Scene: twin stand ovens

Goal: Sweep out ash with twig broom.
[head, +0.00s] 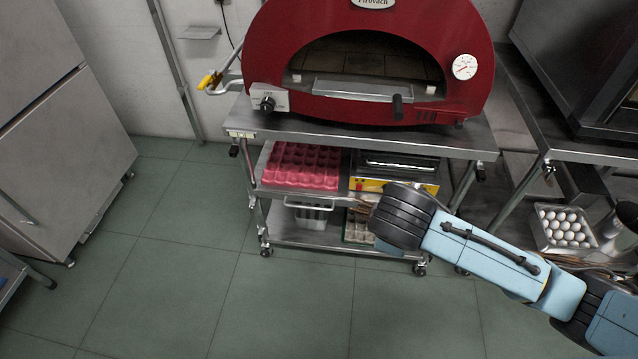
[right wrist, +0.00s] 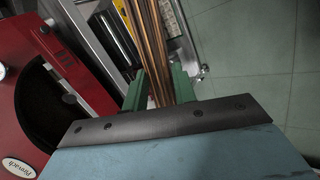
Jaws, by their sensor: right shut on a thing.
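The red oven (head: 270,50) stands on a steel cart with its arched mouth open. Its tiled floor (head: 365,66) shows inside, and I cannot make out any ash. My right gripper (right wrist: 159,82) has its green fingers closed around a bundle of thin brown sticks, the twig broom (right wrist: 153,40). The bundle extends away from the wrist camera, and its far end is out of that view. In the head view my right wrist hides most of the broom, and the gripper is in front of the cart, below the oven. My left gripper is in neither view.
The steel cart (head: 405,137) has lower shelves with a pink egg tray (head: 300,165) and a yellow-fronted appliance (head: 372,184). A tray of eggs (head: 562,228) stands at right. A grey cabinet (head: 60,130) is at left. The green floor is clear in front.

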